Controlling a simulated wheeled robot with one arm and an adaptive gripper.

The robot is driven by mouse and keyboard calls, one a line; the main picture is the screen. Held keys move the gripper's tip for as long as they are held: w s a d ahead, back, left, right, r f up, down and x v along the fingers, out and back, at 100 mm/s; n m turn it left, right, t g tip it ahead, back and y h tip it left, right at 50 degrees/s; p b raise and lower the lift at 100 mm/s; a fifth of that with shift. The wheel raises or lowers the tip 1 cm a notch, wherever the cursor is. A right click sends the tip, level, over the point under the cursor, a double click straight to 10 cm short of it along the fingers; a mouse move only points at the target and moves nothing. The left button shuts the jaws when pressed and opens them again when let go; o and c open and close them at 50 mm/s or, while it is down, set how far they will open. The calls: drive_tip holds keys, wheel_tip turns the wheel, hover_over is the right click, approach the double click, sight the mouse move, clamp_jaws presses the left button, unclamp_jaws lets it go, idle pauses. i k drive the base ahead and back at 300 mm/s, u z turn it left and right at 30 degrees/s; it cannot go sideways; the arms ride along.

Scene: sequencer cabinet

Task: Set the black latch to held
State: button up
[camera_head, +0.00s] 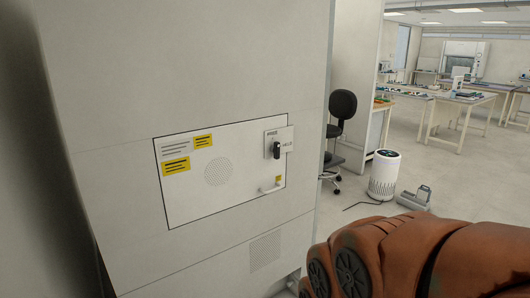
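The black latch (276,150) sits on a small light plate (271,137) at the upper right of a white panel (240,151) in the cabinet front. Its lever appears to hang roughly downward. Small dark lettering shows on the plate right of the latch, too small to read surely. The panel looks closed, flush with the cabinet. A white bar handle (270,189) is at the panel's lower right. A reddish-orange part of my arm fills the lower right of the view, apart from the latch. My gripper is not in view.
The grey cabinet (200,60) fills the left half. To its right are a black chair (342,106), a white cylindrical appliance (384,172) with a cord, and a grey device (413,197) on the floor. Lab tables (455,98) stand farther back. Open floor lies between.

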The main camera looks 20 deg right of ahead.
sight(275, 148)
drive_tip(key=u, duration=0.75)
drive_tip(key=i, duration=0.55)
drive_tip(key=z, duration=0.6)
